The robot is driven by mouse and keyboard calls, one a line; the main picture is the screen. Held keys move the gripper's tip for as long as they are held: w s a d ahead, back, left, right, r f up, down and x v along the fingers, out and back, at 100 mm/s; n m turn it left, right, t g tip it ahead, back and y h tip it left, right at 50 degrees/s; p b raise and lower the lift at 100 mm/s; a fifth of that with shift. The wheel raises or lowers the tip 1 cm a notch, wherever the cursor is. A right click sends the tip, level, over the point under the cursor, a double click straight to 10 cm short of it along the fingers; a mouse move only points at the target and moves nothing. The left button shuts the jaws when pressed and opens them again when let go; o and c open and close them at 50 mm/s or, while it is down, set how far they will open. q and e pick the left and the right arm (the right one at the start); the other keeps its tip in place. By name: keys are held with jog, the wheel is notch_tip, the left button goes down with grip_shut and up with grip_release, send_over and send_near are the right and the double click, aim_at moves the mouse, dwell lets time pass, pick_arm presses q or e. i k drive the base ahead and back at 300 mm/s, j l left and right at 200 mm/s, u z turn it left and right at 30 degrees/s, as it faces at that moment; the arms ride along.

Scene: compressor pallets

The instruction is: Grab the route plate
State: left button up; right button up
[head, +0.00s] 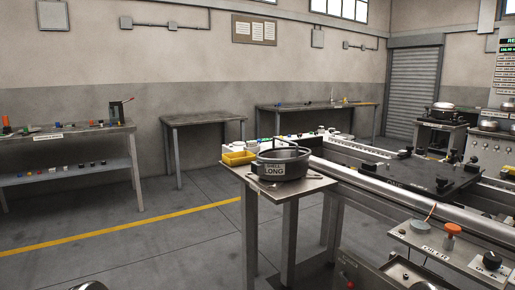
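The shell stands on a small grey metal stand (300,187) near the middle of the view. I cannot tell whether this is the route plate, or whether it is fixed to the shell or stands in front of it. Neither of my grippers can be made out. Only rounded dark parts, probably of my arms, show at the bottom edge, well apart from the stand.
A yellow bin (239,157) sits beside the shell. A conveyor with a dark pallet (428,171) runs along the right. Workbenches (201,118) line the back wall. The floor at left is clear.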

aim_at(252, 143)
jog(key=i+j+z, duration=0.1)
jog(key=z, duration=0.25)
jog(key=j+z, duration=0.1)
jog(key=z, duration=0.25)
jog(key=i+j+z, duration=0.1)
jog(key=z, duration=0.25)
jog(key=i+j+z, duration=0.15)
jog(key=j+z, duration=0.2)
jog(key=j, duration=0.75)
jog(key=j+z, duration=0.4)
jog(key=j, duration=0.65)
